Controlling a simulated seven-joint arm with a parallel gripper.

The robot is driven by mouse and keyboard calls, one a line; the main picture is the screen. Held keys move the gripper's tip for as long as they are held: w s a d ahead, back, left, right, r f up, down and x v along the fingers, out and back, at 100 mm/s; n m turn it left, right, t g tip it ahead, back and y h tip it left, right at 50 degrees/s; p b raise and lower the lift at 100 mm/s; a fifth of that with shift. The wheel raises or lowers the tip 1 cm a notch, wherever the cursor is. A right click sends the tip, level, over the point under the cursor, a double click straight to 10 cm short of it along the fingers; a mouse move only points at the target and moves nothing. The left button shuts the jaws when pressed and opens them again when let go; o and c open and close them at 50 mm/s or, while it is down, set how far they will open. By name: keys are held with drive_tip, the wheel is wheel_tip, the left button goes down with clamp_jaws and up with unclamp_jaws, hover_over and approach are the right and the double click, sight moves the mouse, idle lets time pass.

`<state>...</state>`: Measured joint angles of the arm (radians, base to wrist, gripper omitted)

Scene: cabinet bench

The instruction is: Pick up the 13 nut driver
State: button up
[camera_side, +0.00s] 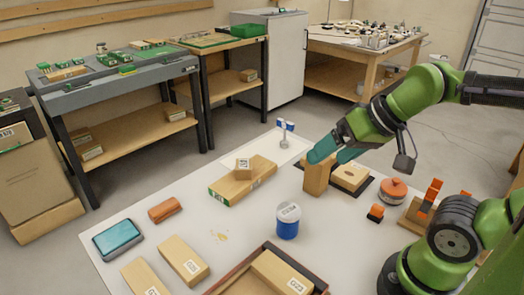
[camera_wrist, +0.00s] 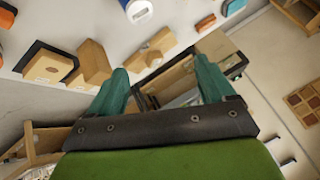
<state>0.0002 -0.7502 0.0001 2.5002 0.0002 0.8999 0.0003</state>
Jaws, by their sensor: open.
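I cannot pick out the 13 nut driver with certainty in either view. A small upright item with blue and white tops (camera_side: 285,128) stands at the back of the white table in the side view; it is too small to identify. My gripper (camera_side: 318,152) is at the back right of the table, its teal fingers by the top of a tan block (camera_side: 316,180); I cannot tell whether they touch it. In the wrist view my gripper (camera_wrist: 162,84) has its teal fingers spread apart with nothing held. A dark-edged tray (camera_wrist: 147,101) shows beyond and between them.
A blue can with a white lid (camera_side: 287,224), a flat box on a dark mat (camera_side: 351,177), a red-orange round item (camera_side: 392,190), stacked cardboard boxes (camera_side: 242,181) and a teal case (camera_side: 118,239) share the table. The brown tray (camera_side: 230,277) is at the front.

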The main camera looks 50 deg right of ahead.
drive_tip(key=c, duration=0.6)
